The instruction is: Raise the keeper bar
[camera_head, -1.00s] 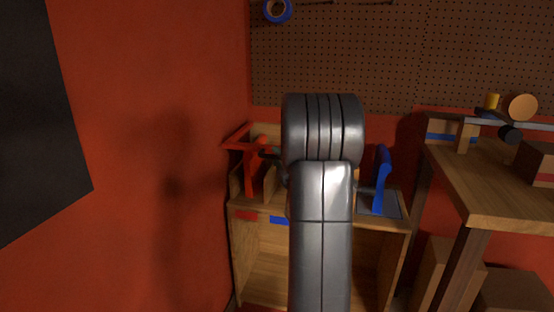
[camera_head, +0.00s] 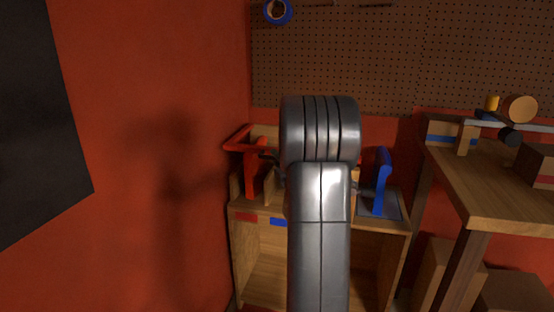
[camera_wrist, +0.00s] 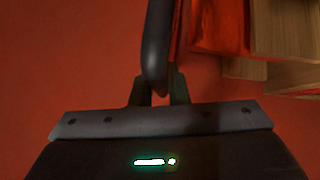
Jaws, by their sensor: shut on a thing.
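A dark, round-ended bar (camera_wrist: 155,50) rises between the fingers of my gripper (camera_wrist: 160,88) in the wrist view. My gripper is shut on it. I cannot tell for sure that this is the keeper bar. In the head view, a red upright (camera_head: 250,172) with a red bar (camera_head: 240,138) at its top stands at the left of the wooden cabinet top. A small dark piece (camera_head: 268,156) sits just right of the upright. My grey arm hides my gripper and the middle of the cabinet top in the head view.
A blue upright (camera_head: 382,180) stands on a grey plate (camera_head: 400,206) right of my arm. The red wall (camera_head: 150,150) is close on the left. A wooden table (camera_head: 490,190) stands at the right. A pegboard (camera_head: 390,55) is behind.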

